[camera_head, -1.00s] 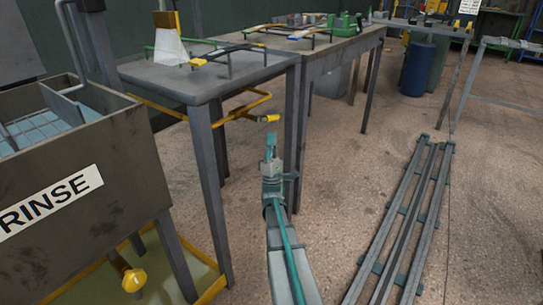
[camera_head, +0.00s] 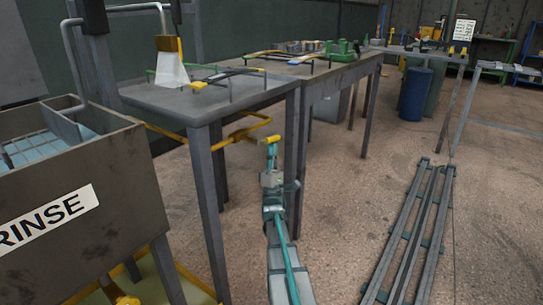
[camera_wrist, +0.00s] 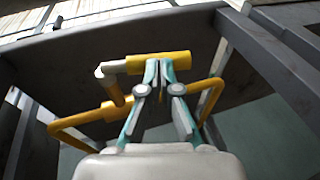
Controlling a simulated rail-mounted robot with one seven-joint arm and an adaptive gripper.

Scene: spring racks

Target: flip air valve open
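The air valve's yellow handle (camera_wrist: 158,63) lies level across the wrist view, under a table top. A pale stem (camera_wrist: 112,75) joins its left end and drops to a yellow pipe. In the head view the handle's yellow end (camera_head: 272,139) sticks out from beneath the grey table. My gripper (camera_wrist: 159,66) has its teal fingers drawn close together, with only a narrow gap. The tips overlap the handle's middle in the wrist view. I cannot tell whether they touch it. In the head view my gripper (camera_head: 271,148) is just below the handle's end.
The grey table's legs (camera_head: 205,190) stand left of my arm, and another table's leg (camera_head: 304,170) is close on the right. A rinse tank (camera_head: 120,185) is at the left. A metal frame (camera_head: 410,240) lies on the floor at the right, with bare floor between.

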